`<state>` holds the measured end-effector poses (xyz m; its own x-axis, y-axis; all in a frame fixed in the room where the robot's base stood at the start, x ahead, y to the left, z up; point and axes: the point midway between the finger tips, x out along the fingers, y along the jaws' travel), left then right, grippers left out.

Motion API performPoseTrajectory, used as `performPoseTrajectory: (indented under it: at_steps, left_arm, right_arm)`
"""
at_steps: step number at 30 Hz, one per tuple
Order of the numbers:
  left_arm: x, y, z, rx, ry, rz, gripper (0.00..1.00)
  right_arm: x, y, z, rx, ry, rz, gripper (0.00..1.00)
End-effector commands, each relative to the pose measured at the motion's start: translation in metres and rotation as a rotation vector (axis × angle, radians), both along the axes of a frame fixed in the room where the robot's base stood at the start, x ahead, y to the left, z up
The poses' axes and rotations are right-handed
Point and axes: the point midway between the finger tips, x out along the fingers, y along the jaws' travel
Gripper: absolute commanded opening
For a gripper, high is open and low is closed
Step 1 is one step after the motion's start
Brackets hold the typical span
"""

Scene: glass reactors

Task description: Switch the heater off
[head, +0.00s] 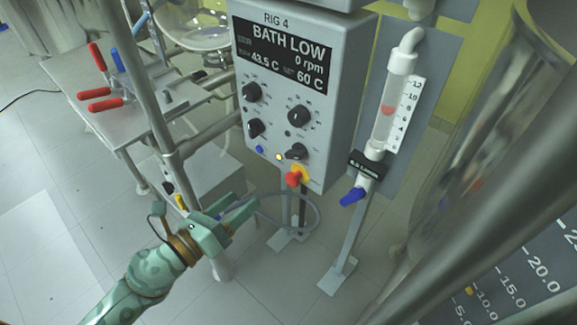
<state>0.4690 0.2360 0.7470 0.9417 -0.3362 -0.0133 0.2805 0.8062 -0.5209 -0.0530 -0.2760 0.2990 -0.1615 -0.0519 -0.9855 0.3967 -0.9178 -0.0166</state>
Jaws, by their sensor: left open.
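The grey RIG 4 control box (296,85) stands upright in the middle. Its display (283,58) reads BATH LOW, 0 rpm, 43.5 C and 60 C. Below are several black knobs, a blue button (259,149), a lit yellowish lamp (278,157) and a red button (293,177) on yellow. No label shows which control is the heater's. My left gripper (243,210) is open and empty, below the control box and right of the low box. My right gripper is out of view.
A grey cable (314,214) loops just right of my left gripper. A flow meter (387,110) with a blue valve handle (352,196) stands at right. Red-handled clamps (104,104) sit on the left bench. Steel posts cross the left; shiny vessels fill the right edge.

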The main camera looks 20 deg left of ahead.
Motion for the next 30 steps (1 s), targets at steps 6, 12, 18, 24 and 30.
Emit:
performPoseTrajectory:
  at_steps: [6, 12, 18, 24, 30]
  left_arm:
    - [0.03, -0.012, 0.015, 0.022, -0.03, -0.006, 0.69]
    - [0.079, -0.03, 0.012, 0.016, -0.026, -0.004, 0.69]
    - [0.122, -0.046, 0.006, 0.016, -0.02, -0.005, 0.69]
    - [0.146, -0.055, 0.005, 0.017, -0.018, -0.005, 0.69]
    - [0.152, -0.057, 0.006, 0.016, -0.017, -0.006, 0.69]
  right_arm:
    - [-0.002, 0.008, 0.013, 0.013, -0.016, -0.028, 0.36]
    - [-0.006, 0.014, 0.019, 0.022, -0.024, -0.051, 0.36]
    - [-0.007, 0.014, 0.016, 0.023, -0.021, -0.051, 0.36]
    - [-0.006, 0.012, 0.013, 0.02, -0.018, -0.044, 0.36]
    - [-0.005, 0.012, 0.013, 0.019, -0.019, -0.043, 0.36]
